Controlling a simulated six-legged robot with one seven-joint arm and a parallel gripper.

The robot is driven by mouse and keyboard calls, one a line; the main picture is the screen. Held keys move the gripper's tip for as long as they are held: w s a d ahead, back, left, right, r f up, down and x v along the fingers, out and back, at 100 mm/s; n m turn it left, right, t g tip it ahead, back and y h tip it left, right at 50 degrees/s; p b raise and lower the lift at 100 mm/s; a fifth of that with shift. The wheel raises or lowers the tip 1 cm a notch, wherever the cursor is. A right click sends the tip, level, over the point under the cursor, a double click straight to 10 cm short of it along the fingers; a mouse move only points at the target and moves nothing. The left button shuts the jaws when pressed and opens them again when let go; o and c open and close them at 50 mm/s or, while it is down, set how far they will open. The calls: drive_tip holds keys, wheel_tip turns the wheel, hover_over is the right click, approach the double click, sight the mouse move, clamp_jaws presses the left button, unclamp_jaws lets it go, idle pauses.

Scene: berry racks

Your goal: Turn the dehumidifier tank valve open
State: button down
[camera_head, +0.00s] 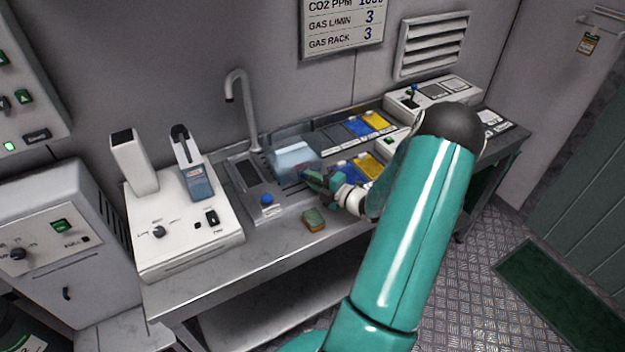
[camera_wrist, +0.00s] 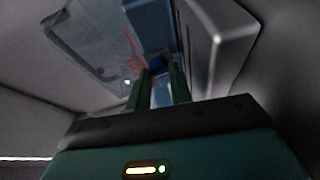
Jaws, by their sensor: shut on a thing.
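A clear, bluish tank with a pale top (camera_head: 292,157) stands by the sink on the steel bench. My gripper (camera_head: 308,173) reaches in from the right, its green fingers at the tank's right side. In the wrist view, my gripper (camera_wrist: 159,78) has its two fingers close together on a small dark blue part (camera_wrist: 156,64), which looks like the valve. A clear panel with red marks (camera_wrist: 100,50) and a pale blue block (camera_wrist: 150,22) are beyond it. The fingers hide most of the blue part, so its turn angle cannot be told.
A blue knob (camera_head: 267,199) sits on the sink unit left of the tank, with a curved tap (camera_head: 247,110) behind. A green and tan sponge (camera_head: 313,219) lies at the front. A white instrument (camera_head: 185,225) stands at left; blue and yellow trays (camera_head: 365,126) lie to the right.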

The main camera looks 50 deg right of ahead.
drive_tip(key=c, duration=1.2)
unclamp_jaws()
drive_tip(key=shift+c, duration=0.2)
